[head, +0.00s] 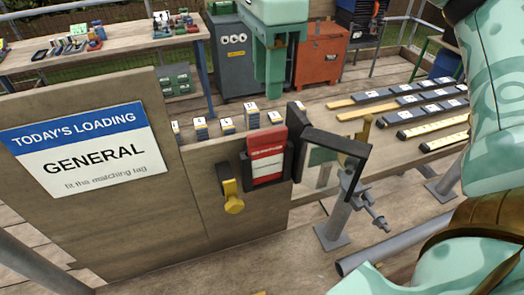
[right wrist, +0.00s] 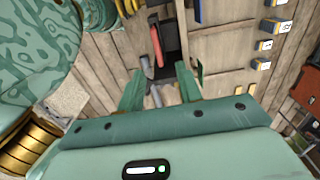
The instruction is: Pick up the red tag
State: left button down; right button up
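The red tag (head: 267,150), with a pale label on its lower part, stands upright in a black holder (head: 287,170) at the right end of the wooden panel. In the right wrist view the red tag (right wrist: 157,46) shows nearly edge-on, ahead of the fingers. My right gripper (head: 282,88) points down above the tag and apart from it. Its two fingers (right wrist: 160,85) are spread with nothing between them. My left gripper is not in view.
A sign (head: 85,150) on the panel (head: 190,225) reads "TODAY'S LOADING GENERAL". A yellow knob (head: 233,197) sits left of the holder, and a black bracket (head: 335,142) juts out right. Several numbered blocks (head: 227,126) stand behind. Labelled strips (head: 385,108) lie on the right bench.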

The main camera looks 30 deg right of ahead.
aim_at(268, 131)
notch_tip(268, 131, down, 6)
jog(key=shift+w+r+b, duration=0.15)
jog(key=shift+r+b, duration=0.1)
jog(key=shift+b, duration=0.25)
jog(key=shift+f, duration=0.45)
jog(key=f, duration=0.1)
jog(key=f+b, duration=0.1)
jog(key=f, duration=0.3)
jog(key=shift+s, duration=0.3)
jog(key=shift+r, duration=0.1)
grip_shut()
